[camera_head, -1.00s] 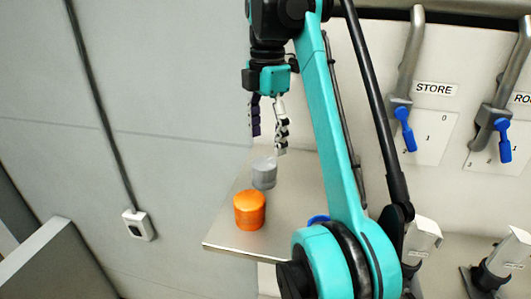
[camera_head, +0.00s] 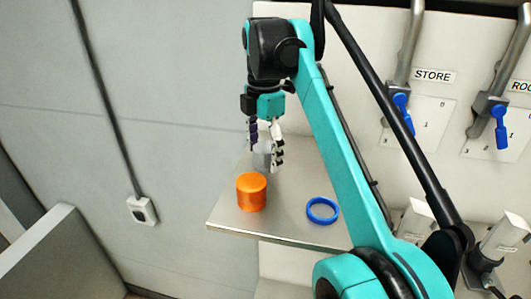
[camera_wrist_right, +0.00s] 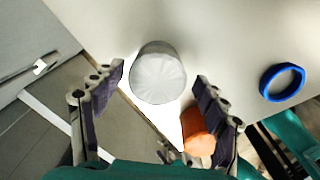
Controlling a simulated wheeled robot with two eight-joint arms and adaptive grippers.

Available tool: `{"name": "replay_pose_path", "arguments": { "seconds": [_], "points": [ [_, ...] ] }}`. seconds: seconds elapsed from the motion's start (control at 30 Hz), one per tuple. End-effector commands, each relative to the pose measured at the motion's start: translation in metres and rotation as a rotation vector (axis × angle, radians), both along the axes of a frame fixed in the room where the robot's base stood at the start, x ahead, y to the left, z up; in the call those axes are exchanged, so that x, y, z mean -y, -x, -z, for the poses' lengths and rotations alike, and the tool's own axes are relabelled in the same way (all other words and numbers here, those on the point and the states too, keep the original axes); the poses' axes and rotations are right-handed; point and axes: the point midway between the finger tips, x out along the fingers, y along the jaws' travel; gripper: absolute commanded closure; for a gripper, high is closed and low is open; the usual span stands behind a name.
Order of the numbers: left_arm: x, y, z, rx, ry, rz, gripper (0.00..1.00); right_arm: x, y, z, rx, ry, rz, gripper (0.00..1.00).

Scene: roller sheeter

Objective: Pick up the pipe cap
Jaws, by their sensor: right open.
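The pipe cap appears to be the short grey cylinder (camera_head: 264,160), which stands on the metal shelf (camera_head: 300,228). In the right wrist view the cylinder (camera_wrist_right: 158,76) shows pale and round, just ahead of and between the fingertips. My right gripper (camera_head: 263,145) points down at it from above, with its fingers on either side in the head view. The gripper (camera_wrist_right: 160,82) is open, with clear gaps beside the cylinder in the wrist view. Its fingers partly hide the cylinder in the head view. My left gripper is not in view.
An orange cylinder (camera_head: 251,192) stands close to the grey one, nearer the shelf's front edge; it shows beside a finger in the wrist view (camera_wrist_right: 198,130). A blue ring (camera_head: 322,211) lies to the right. Wall levers (camera_head: 402,80) are beyond my right arm.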

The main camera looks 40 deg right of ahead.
Motion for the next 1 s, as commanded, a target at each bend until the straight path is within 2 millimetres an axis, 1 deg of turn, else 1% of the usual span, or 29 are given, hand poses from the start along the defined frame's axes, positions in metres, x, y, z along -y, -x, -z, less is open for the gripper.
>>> {"name": "replay_pose_path", "arguments": {
  "seconds": [0.03,0.07,0.1,0.17,0.2,0.27,0.57,0.73,0.87,1.0],
  "points": [
    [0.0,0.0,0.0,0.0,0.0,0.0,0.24,0.0,0.0,0.0,0.0,0.0,0.0,0.27],
    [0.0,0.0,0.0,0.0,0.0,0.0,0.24,0.0,0.0,0.0,0.0,0.0,0.0,0.29],
    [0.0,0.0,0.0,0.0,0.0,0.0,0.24,0.0,0.0,0.0,0.0,0.0,0.0,0.4],
    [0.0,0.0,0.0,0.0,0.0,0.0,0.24,0.0,0.0,0.0,0.0,0.0,0.0,0.56],
    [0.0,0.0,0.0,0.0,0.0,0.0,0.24,0.0,0.0,0.0,0.0,0.0,0.0,0.66],
    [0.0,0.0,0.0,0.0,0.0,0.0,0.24,0.0,0.0,0.0,0.0,0.0,0.0,0.81],
    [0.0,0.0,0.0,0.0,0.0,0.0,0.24,0.0,0.0,-0.001,0.0,0.0,0.0,0.81],
    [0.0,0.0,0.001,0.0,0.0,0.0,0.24,0.0,-0.001,-0.007,0.0,0.0,0.0,0.81],
    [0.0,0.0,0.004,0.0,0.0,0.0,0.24,0.0,-0.001,-0.023,0.0,0.0,0.0,0.81],
    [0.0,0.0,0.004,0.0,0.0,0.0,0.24,0.0,-0.001,-0.053,0.0,0.0,0.0,0.81]
  ]
}}
